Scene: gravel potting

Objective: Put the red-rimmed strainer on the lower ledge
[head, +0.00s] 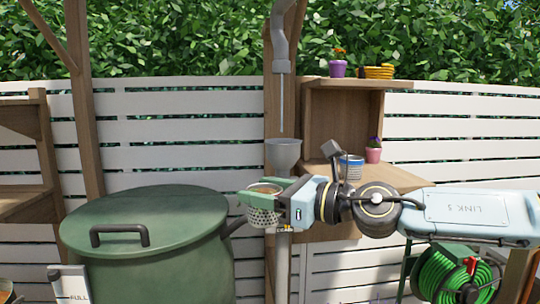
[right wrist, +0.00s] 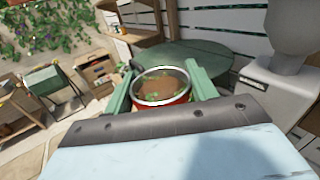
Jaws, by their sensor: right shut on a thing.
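The strainer (head: 263,216) is a perforated silver basket, held up in front of the downpipe in the head view. In the right wrist view the strainer (right wrist: 162,84) has a pale metal rim, a red band below it, and brown matter with green bits inside. My right gripper (head: 264,193) is shut on it, with one green finger on each side. The lower ledge (head: 402,178) is the wooden shelf right of the post, further right than the strainer and apart from it. My left gripper is not in view.
A blue-and-white can (head: 351,167) and a pink pot (head: 373,155) stand on the lower ledge. The upper ledge (head: 330,83) carries a purple pot and a yellow coil. A grey funnel (head: 283,153) is close above the gripper. A lidded green barrel (head: 150,225) stands left.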

